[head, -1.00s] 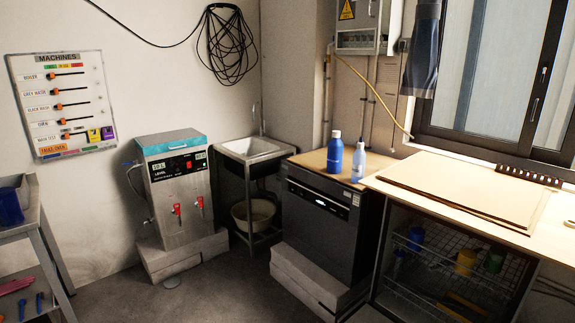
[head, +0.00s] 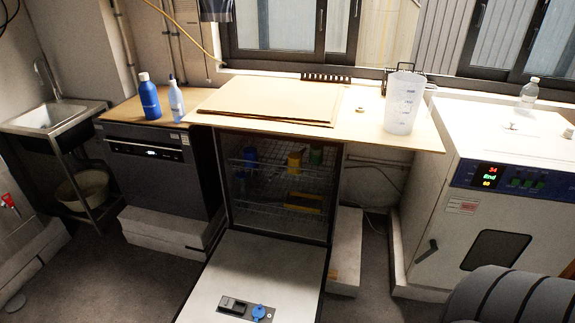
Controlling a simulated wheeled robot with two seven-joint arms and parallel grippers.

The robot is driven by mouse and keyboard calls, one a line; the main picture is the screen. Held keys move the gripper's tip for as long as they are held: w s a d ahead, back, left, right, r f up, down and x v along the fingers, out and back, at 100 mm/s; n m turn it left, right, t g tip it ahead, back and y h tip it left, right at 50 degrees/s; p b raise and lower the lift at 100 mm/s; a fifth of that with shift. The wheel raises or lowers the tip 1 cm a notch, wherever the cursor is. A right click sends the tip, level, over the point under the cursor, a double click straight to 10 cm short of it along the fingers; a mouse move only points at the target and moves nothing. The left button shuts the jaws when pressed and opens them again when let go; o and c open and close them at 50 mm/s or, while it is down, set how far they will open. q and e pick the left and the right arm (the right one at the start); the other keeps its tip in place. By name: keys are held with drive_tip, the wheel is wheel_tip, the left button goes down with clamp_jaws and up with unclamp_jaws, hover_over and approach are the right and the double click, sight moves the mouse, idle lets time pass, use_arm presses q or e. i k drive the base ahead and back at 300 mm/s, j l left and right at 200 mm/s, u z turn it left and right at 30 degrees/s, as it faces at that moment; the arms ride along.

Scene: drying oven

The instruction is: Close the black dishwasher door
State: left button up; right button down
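An open dishwasher (head: 224,190) stands under the worktop in the middle of the head view. Its door (head: 262,275) is folded down and out toward me, nearly flat, with its pale inner face up. A dispenser with a blue cap (head: 259,312) sits on that face near the bottom edge of the picture. The door's near edge is cut off by the frame. The wire racks (head: 285,215) inside hold a few coloured cups, including a yellow one (head: 294,161) and a blue one (head: 250,156).
A second dark appliance (head: 150,178), shut, stands left on a pale plinth (head: 165,232). The white drying oven (head: 480,205) stands right. A plastic jug (head: 404,102) and bottles stand on the worktop. Bare floor (head: 110,275) shows left of the open door.

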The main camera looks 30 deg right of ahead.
sight(289, 279)
drive_tip(key=i+j+z, duration=0.1)
drive_tip(key=z, duration=0.35)
drive_tip(key=i+j+z, duration=0.15)
drive_tip(key=z, duration=0.25)
drive_tip(key=j+z, duration=0.2)
drive_tip(key=z, duration=0.25)
drive_tip(key=i+j+z, duration=0.1)
drive_tip(key=z, duration=0.3)
drive_tip(key=j+z, duration=0.2)
drive_tip(key=j, duration=0.55)
drive_tip(key=j+z, duration=0.25)
drive_tip(key=j, duration=0.45)
drive_tip(key=j+z, duration=0.2)
drive_tip(key=j, duration=0.55)
drive_tip(key=k+j+z, duration=0.2)
drive_tip(key=j, duration=0.5)
drive_tip(key=i, duration=0.05)
